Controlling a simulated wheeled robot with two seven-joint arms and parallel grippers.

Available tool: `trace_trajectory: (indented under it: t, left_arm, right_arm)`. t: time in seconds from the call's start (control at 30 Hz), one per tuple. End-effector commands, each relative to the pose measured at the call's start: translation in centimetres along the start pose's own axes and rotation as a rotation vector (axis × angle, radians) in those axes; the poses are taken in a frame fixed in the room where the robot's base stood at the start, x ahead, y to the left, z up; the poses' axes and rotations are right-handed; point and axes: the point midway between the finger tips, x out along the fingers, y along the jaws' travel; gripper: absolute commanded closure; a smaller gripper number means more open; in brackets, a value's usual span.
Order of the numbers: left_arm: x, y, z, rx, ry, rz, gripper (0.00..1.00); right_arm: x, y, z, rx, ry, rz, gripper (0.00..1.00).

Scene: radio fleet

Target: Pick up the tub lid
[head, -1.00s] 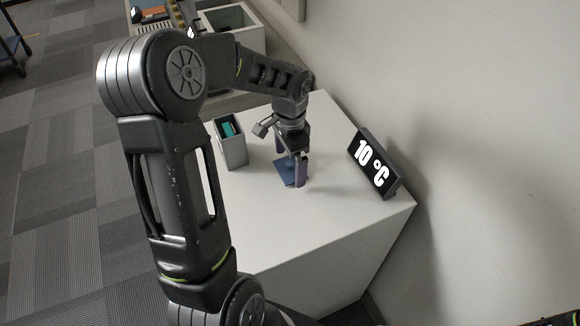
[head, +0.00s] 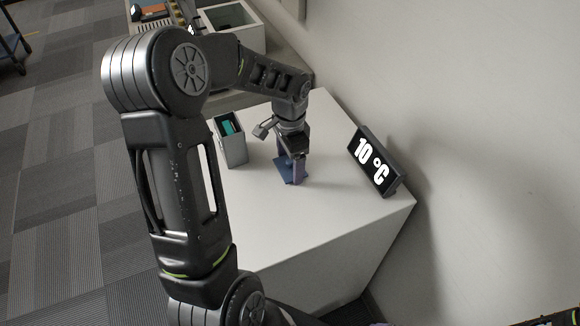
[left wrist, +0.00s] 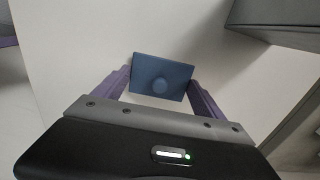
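In the left wrist view the lid (left wrist: 160,66) sits between my two purple fingers, with one finger near each short side. My left gripper (head: 297,172) points down over the lid and is open, and its fingers hide part of the lid in the head view. In the left wrist view the open gripper (left wrist: 158,84) has a gap wider than the knob. My right gripper is not in view.
A grey bin (head: 233,151) with a teal item inside stands left of the lid. A black display (head: 375,161) reading 10 °C stands to the right, near the wall. The white table (head: 330,215) is clear at the front. A counter with a white box (head: 240,36) is behind.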

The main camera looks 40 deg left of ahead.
Motion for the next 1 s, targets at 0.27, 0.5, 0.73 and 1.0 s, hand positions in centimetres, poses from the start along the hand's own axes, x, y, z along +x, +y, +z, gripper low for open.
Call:
trace_trajectory:
  t: [0.27, 0.5, 0.73, 1.0]
  left_arm:
    - [0.0, 0.0, 0.0, 0.000, 0.000, 0.000, 0.46]
    - [0.0, 0.0, 0.0, 0.000, 0.000, 0.000, 0.65]
    - [-0.4, -0.1, 0.0, 0.000, 0.002, -0.002, 0.65]
    - [-4.3, -0.1, -0.1, 0.000, 0.004, -0.005, 0.65]
  right_arm:
    - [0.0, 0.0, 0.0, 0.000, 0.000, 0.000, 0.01]
    - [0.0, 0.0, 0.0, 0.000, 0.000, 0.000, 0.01]
    - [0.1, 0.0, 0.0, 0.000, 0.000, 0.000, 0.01]
    - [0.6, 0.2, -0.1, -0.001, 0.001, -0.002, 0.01]
